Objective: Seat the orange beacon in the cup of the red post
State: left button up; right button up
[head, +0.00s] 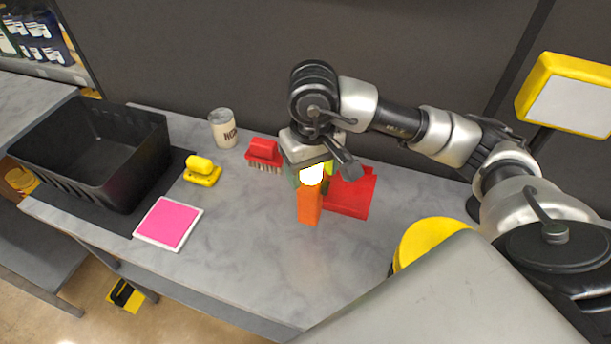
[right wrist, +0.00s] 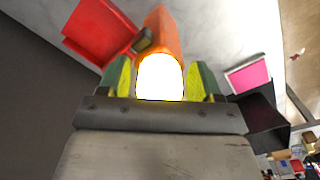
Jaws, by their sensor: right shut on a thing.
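The orange beacon (head: 309,207) is an upright-looking orange body with a bright white glowing end; it also shows in the right wrist view (right wrist: 159,30). My right gripper (head: 312,165) is shut on the glowing end; in the right wrist view its green-yellow fingers (right wrist: 163,80) stand on both sides of the glow. The orange body extends below the gripper over the table. I cannot make out a separate red post or its cup. My left gripper is out of view.
On the grey table (head: 250,270) are a red brush (head: 264,153), a can (head: 222,128), a yellow stapler-like thing (head: 202,172), a pink pad (head: 168,222) and a black bin (head: 92,160). A yellow round thing (head: 428,238) is at right. The front middle is clear.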

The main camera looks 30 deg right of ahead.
aim_at(305, 183)
jog(key=shift+w+a+f, duration=0.35)
jog(key=shift+a+f, duration=0.05)
jog(key=shift+a, duration=0.1)
notch_tip(305, 183, down, 3)
jog(key=shift+f+p, duration=0.15)
jog(key=shift+p, duration=0.75)
jog(key=shift+f, duration=0.4)
jog(key=shift+f, duration=0.1)
jog(key=o, duration=0.8)
jog(key=shift+b, duration=0.3)
jog(key=o, duration=0.5)
